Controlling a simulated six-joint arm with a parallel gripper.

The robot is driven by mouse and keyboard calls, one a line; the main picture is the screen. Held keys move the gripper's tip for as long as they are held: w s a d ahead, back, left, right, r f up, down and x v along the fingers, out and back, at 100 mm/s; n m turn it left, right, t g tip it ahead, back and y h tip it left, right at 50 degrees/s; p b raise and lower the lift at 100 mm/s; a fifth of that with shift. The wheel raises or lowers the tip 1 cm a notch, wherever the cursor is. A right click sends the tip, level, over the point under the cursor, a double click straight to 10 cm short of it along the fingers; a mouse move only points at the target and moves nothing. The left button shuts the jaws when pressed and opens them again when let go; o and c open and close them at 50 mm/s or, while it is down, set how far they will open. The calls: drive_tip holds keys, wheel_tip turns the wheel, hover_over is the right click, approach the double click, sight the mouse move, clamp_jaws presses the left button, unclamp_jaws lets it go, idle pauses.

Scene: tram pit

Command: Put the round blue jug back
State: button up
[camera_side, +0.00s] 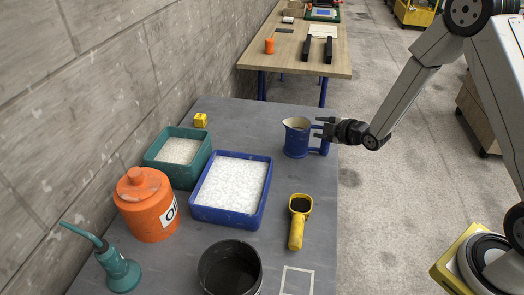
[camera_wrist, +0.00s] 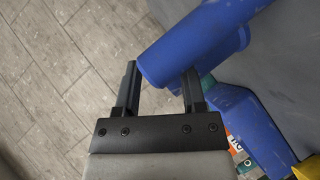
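The round blue jug (camera_side: 296,140) stands upright near the right edge of the grey table, its spout to the left and its handle to the right. My gripper (camera_side: 322,128) is at the handle side of the jug, reaching in from the right. Its two fingers look spread apart, at the upper part of the handle. In the wrist view the end of a blue cylindrical part of the jug (camera_wrist: 195,42) lies at the fingertips (camera_wrist: 161,75) and partly between them. Whether the fingers touch it is unclear.
A blue tray (camera_side: 199,210) and a green tray (camera_side: 148,158) hold white granules. An orange can (camera_side: 137,215), teal oiler (camera_side: 118,275), black pot (camera_side: 205,286), yellow tool (camera_side: 297,236) and yellow block (camera_side: 200,120) stand around. A pale outlined square (camera_side: 297,282) is empty.

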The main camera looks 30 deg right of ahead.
drive_tip(key=shift+f, duration=0.1)
idle(0.3)
drive_tip(key=v, duration=0.7)
drive_tip(key=shift+s+r, duration=0.3)
drive_tip(key=shift+s, duration=0.05)
idle(0.5)
drive_tip(key=s+a+r+m+g, duration=0.1)
drive_tip(key=s+a+m+g, duration=0.2)
drive_tip(key=s+m+g, duration=0.2)
drive_tip(key=s+a+r+m+g+h, duration=0.1)
drive_tip(key=s+a+m+g, duration=0.2)
drive_tip(key=s+m, duration=0.6)
drive_tip(key=s+g, duration=0.1)
drive_tip(key=g, duration=0.1)
drive_tip(key=shift+s+a+g, duration=0.25)
drive_tip(key=shift+s+g, duration=0.05)
drive_tip(key=shift+g, duration=0.1)
idle(0.8)
